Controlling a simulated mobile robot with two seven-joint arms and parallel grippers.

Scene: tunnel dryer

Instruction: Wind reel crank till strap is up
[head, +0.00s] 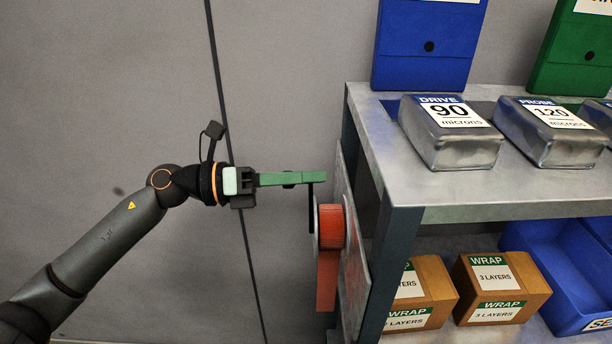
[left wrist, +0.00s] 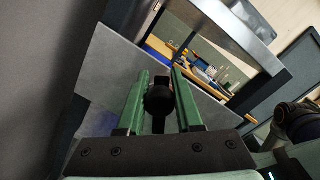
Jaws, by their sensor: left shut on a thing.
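The reel (head: 331,226) is an orange-red drum on a grey plate at the left side of the metal shelf in the head view. Its orange-red strap (head: 327,282) hangs straight down below the drum. A thin black crank arm (head: 311,212) points up from the reel's near side. My left gripper (head: 322,177) reaches in from the left at the crank's top, its green fingers shut on the black crank knob (head: 289,184). In the left wrist view, the round knob (left wrist: 158,97) sits between both fingers (left wrist: 160,72). My right gripper is not in view.
The shelf (head: 372,150) stands right of the reel, its dark post close by. Metal tins (head: 450,150) and blue and green cases stand on top. Cardboard boxes (head: 500,310) and a blue bin (head: 545,255) are below. The grey wall side left of the reel is clear.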

